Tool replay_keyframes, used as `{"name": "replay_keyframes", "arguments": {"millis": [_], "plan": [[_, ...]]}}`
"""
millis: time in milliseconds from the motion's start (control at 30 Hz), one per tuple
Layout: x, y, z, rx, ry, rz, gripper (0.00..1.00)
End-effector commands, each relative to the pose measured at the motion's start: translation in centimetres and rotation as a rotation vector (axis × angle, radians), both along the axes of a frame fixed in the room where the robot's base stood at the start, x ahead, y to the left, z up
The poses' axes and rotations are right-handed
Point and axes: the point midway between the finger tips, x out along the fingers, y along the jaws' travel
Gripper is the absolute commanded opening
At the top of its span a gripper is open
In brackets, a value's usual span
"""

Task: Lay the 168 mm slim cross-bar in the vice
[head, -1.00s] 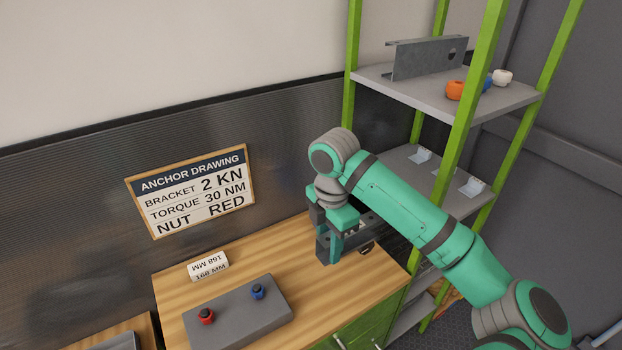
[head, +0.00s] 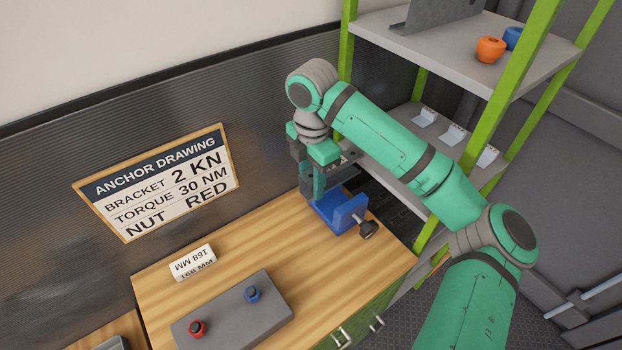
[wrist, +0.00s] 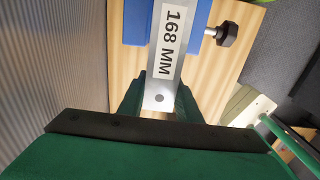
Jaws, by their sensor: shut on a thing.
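In the wrist view my gripper (wrist: 159,103) is shut on one end of a grey cross-bar (wrist: 160,85), a flat strip with a small hole and a white "168 MM" label. The bar runs away from the fingers and passes over the blue vice (wrist: 137,24), with blue on both sides of it. I cannot tell whether it rests in the jaws or hangs above. In the head view my gripper (head: 313,184) is at the far left side of the blue vice (head: 345,212), which stands near the bench's right end; the bar is mostly hidden there.
A "168 MM" sign block (head: 193,262) stands on the wooden bench (head: 285,235). A grey plate (head: 232,312) carries a red knob (head: 197,328) and a blue knob (head: 252,294). A green-posted shelf (head: 455,45) rises close on the right. The bench's middle is clear.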

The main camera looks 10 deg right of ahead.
Motion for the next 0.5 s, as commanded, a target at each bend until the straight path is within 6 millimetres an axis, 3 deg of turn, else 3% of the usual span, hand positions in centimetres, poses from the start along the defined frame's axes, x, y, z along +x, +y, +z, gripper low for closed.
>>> {"name": "replay_keyframes", "arguments": {"millis": [167,500], "plan": [[0.1,-0.1,-0.2,-0.003,-0.001,-0.003,0.02],[0.1,-0.1,-2.9,-0.003,-0.001,-0.003,0.02]]}}
